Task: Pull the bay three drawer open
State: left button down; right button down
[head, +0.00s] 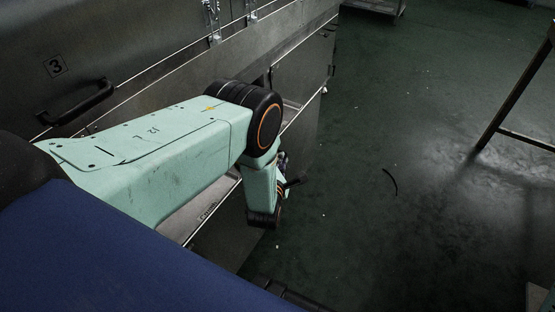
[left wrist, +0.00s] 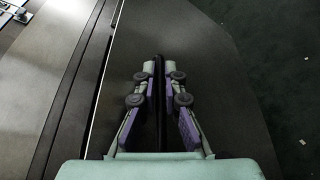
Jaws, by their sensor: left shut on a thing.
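The dryer's bay three is marked by a "3" label (head: 55,66) on its upper panel in the head view. Below it, behind my arm, is a grey metal front (head: 228,240), with a pale flat metal surface (head: 205,208) along its top. In the left wrist view a dark drawer front (left wrist: 215,75) fills the middle. My left gripper (left wrist: 160,82) is shut on a thin black handle bar (left wrist: 160,130) that runs between its fingers. In the head view the left gripper (head: 286,172) is mostly hidden behind my forearm. My right gripper is not in view.
A black handle (head: 77,102) is on the upper panel beside the label. Another grey front (head: 303,62) is farther along the dryer. Open green floor (head: 400,130) lies to the right, with a dark curved scrap (head: 391,181). A metal frame (head: 518,95) stands at far right.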

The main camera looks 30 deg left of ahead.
pick_arm(q)
jog(key=shift+s+d, duration=0.1)
jog(key=shift+d, duration=0.8)
jog(key=c, duration=1.7)
grip_release()
jog(key=shift+c, duration=0.2)
jog(key=shift+s+d, duration=0.1)
jog(key=v, duration=1.1)
jog(key=shift+s, duration=0.4)
